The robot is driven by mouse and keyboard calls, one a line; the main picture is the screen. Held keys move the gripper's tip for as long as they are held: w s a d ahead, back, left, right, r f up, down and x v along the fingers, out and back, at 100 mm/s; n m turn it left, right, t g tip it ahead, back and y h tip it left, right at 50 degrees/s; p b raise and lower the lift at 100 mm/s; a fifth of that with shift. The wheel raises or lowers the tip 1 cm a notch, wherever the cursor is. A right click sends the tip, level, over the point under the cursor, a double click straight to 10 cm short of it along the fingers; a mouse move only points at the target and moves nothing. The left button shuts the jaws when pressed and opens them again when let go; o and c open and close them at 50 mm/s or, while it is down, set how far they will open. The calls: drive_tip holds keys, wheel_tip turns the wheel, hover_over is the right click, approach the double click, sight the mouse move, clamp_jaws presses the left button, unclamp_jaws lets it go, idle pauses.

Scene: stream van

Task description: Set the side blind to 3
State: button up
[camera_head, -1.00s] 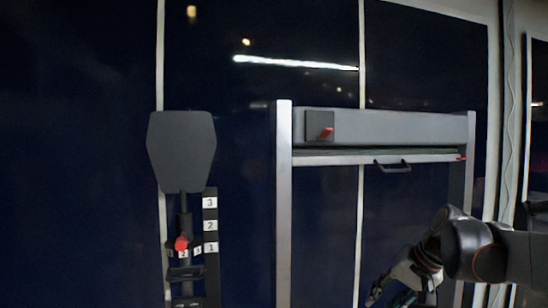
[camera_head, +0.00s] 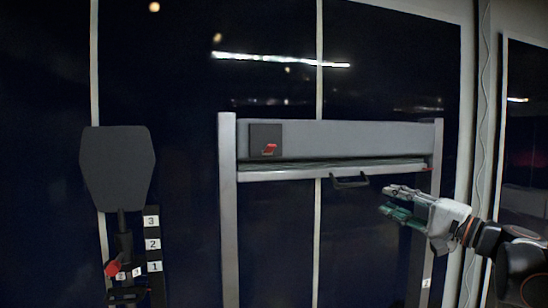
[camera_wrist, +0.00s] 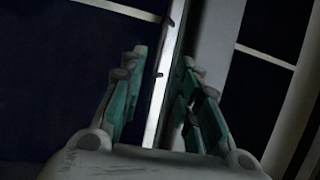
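The side blind is a grey housing (camera_head: 340,140) across the top of an upright frame, with a light bottom bar (camera_head: 300,174) close beneath it. A dark handle (camera_head: 350,184) hangs from the bar. A small red pointer (camera_head: 427,169) is at the bar's right end, by the right post (camera_head: 420,230). A small pale label (camera_head: 427,282), perhaps a 2, is low on that post. My gripper (camera_head: 386,200) is open and empty, right of the handle and slightly lower, apart from it in the picture. In the wrist view, its green-lined fingers (camera_wrist: 160,75) stand apart with a post behind them.
A red lever (camera_head: 269,149) sits on a dark plate on the housing. At left, a dark grey panel (camera_head: 118,165) stands above a red knob (camera_head: 112,268) and a strip marked 1 to 3 (camera_head: 152,243). The space below the handle looks clear.

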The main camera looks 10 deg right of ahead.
sight(355, 186)
drive_tip(key=p+x, duration=0.3)
drive_tip(key=x, duration=0.9)
drive_tip(key=shift+w+f, duration=0.1)
drive_tip(key=shift+w, duration=0.15)
clamp_jaws()
